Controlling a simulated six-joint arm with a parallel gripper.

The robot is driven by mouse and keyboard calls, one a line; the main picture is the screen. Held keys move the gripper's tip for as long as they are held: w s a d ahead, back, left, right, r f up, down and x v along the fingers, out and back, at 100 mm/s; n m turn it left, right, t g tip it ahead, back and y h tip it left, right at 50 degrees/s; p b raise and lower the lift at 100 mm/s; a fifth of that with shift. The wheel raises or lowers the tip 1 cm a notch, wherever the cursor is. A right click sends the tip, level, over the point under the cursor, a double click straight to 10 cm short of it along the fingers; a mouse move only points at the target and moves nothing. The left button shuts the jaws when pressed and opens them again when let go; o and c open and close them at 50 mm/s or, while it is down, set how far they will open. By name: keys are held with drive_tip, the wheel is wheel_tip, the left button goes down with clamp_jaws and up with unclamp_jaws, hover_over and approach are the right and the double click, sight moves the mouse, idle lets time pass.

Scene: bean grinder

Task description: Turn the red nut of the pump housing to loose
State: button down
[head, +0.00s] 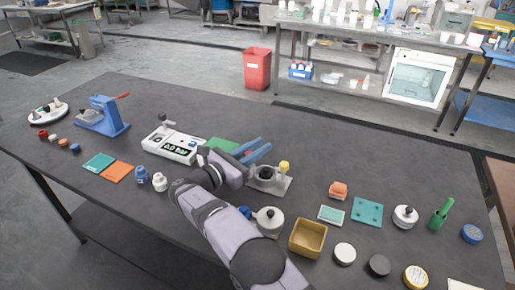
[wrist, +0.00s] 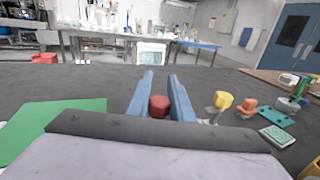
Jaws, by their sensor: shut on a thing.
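My gripper's two blue fingers (wrist: 160,95) are closed around the red nut (wrist: 159,106) in the wrist view, with the nut between them. In the head view the blue fingers (head: 257,151) reach over the table, just behind the grey pump housing (head: 268,182). The housing has a dark round opening and a yellow knob (head: 284,167) on its right. The yellow knob also shows right of the fingers in the wrist view (wrist: 222,101). The nut is hidden in the head view, and most of the housing is hidden in the wrist view.
A green mat (head: 222,145) and a white device with a display (head: 175,147) lie left of the fingers. A mustard box (head: 307,239), an orange part (head: 338,190) and a teal plate (head: 367,212) are at right. The table behind the fingers is clear.

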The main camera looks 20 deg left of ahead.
drive_tip(key=shift+d+m+g+h, duration=0.15)
drive_tip(key=shift+m+g+h, duration=0.2)
drive_tip(key=shift+h, duration=0.35)
idle(0.4)
drive_tip(key=c, duration=1.6)
unclamp_jaws()
drive_tip(key=shift+o, duration=0.2)
drive_tip(key=shift+s, duration=0.1)
drive_tip(key=shift+b+v, duration=0.6)
drive_tip(key=shift+v, duration=3)
